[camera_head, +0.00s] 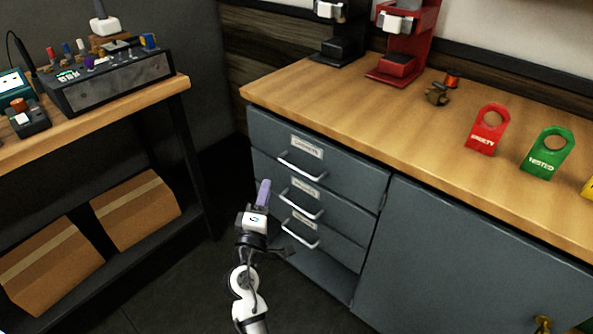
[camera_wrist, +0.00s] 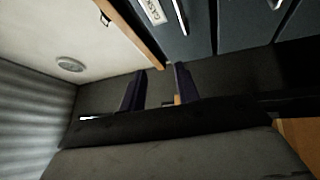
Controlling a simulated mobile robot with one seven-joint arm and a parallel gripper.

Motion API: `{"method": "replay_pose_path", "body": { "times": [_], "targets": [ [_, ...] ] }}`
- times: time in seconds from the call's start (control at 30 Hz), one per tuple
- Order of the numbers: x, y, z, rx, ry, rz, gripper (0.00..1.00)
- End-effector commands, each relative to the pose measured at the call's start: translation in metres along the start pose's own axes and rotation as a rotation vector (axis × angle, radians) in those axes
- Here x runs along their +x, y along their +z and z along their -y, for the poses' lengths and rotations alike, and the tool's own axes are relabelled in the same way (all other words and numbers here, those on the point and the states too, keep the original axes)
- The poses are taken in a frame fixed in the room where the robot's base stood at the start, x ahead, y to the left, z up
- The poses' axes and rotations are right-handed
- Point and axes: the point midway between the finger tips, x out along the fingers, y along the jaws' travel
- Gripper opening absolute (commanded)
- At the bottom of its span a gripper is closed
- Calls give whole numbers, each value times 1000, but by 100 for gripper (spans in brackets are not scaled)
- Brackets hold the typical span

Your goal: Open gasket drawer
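The gasket drawer (camera_head: 340,162) is the top of three grey drawers under the wooden counter. Its front looks flush with the cabinet. It has a silver bar handle (camera_head: 301,168) and a label; in the wrist view the label (camera_wrist: 153,10) partly reads "GASK" at the top edge, beside part of a handle (camera_wrist: 181,18). My gripper (camera_head: 264,192) is in front and to the left of the drawers, apart from the handle. In the wrist view its two purple fingers (camera_wrist: 160,88) stand apart with nothing between them.
Below are a middle drawer handle (camera_head: 303,205) and a lower one (camera_head: 301,236). A cabinet door (camera_head: 460,260) is to the right. A workbench (camera_head: 100,108) with cardboard boxes on its shelf stands left. Floor is open between them.

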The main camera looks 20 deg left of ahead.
Motion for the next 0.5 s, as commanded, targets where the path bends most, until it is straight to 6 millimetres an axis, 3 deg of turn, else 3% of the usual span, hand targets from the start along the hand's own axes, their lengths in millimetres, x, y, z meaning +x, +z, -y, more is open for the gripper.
{"method": "replay_pose_path", "body": {
  "times": [0.03, 0.1, 0.23, 0.37, 0.5],
  "targets": [
    [-6, 16, 18, -81, -22, 46, 32],
    [-12, 32, 31, -162, -36, 90, 32],
    [-12, 45, 39, -229, -44, 124, 32],
    [4, 47, 38, -232, -42, 127, 32],
    [32, 49, 37, -229, -40, 125, 32]
  ]
}}
